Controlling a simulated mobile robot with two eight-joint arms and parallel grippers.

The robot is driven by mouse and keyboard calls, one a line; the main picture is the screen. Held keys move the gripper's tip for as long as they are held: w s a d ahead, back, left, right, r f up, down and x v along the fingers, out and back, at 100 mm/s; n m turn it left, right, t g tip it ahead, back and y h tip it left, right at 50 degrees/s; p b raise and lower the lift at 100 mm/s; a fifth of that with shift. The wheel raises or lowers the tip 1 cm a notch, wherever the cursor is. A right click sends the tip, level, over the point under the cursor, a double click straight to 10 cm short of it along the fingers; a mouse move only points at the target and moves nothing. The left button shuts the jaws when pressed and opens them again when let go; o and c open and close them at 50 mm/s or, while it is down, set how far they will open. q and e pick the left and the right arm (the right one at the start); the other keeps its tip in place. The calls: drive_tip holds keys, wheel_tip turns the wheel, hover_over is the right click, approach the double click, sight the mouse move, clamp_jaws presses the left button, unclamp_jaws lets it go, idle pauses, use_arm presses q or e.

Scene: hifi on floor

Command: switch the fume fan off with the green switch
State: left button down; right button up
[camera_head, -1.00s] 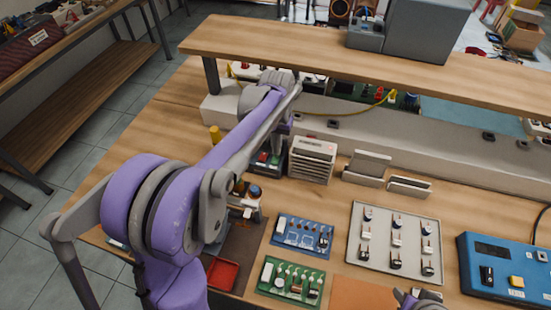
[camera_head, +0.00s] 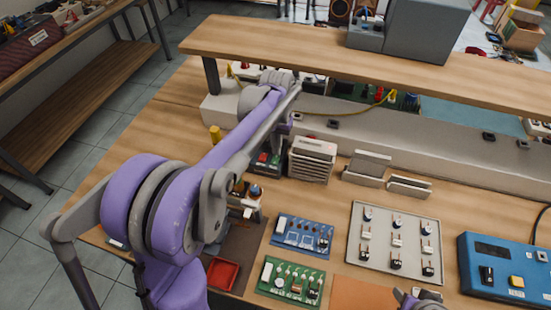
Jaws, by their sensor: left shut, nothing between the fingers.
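The fume fan appears to be the beige louvred box (camera_head: 312,160) standing mid-bench in the head view. Left of it is a small dark switch box (camera_head: 265,160) with a red and a green control on top, partly hidden by my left arm. My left gripper (camera_head: 249,208) is shut and empty. It is in front of the switch box, nearer to me and apart from it, beside a small blue-topped jar (camera_head: 255,191). Part of my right gripper (camera_head: 424,297) shows at the bottom edge; its fingers are not clear.
A blue circuit board (camera_head: 303,236), a green circuit board (camera_head: 291,282) and a red tray (camera_head: 222,273) lie in front. A grey panel with several switches (camera_head: 377,266) and a blue instrument (camera_head: 500,265) are to the right. A wooden shelf (camera_head: 300,48) overhangs the back.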

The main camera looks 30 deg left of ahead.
use_arm(q)
drive_tip(key=shift+f+b, duration=0.55)
drive_tip(key=shift+f, duration=0.35)
use_arm(e)
drive_tip(key=shift+s+f, duration=0.15)
drive_tip(key=shift+f, duration=0.5)
use_arm(q)
drive_tip(key=shift+r, duration=0.1)
drive_tip(key=shift+r+p, duration=2)
drive_tip(key=shift+r, duration=1.5)
use_arm(e)
drive_tip(key=r, duration=0.1)
drive_tip(key=w+r, duration=0.1)
drive_tip(key=r, duration=0.3)
drive_tip(key=shift+w, duration=0.3)
drive_tip(key=shift+s, duration=0.1)
use_arm(q)
drive_tip(key=s+d+f+m+t, duration=0.1)
drive_tip(key=s+d, duration=0.4)
drive_tip(key=s, duration=0.5)
drive_tip(key=s+d+f+m+t, duration=0.1)
drive_tip(key=s+d+t, duration=0.3)
drive_tip(key=s, duration=0.6)
drive_tip(key=shift+s+d+f+m+t, duration=0.25)
drive_tip(key=shift+d+f+m+t, duration=0.05)
drive_tip(key=shift+d+f, duration=0.45)
